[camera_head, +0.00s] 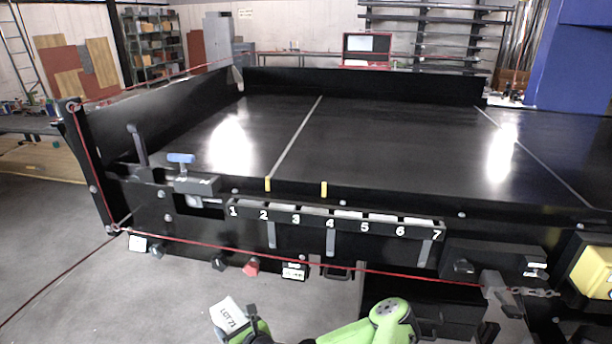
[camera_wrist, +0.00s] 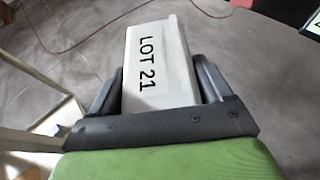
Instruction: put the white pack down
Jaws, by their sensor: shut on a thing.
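The white pack (camera_head: 227,316) is marked "LOT 21" and is low in the head view, in front of the conveyor. My gripper (camera_head: 238,327) is shut on it. In the wrist view the pack (camera_wrist: 158,68) stands up between the two dark fingers of my gripper (camera_wrist: 158,88), its lettering facing the camera. In the head view the pack is tilted and appears over the grey floor. The black conveyor bed (camera_head: 380,140) lies beyond it and is bare.
A rack (camera_head: 338,218) with slots numbered 1 to 7 runs along the conveyor's front. A red cord (camera_head: 330,264) is strung along the front below it. A blue-handled lever (camera_head: 181,158) stands at the left, a yellow box (camera_head: 592,270) at the right edge.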

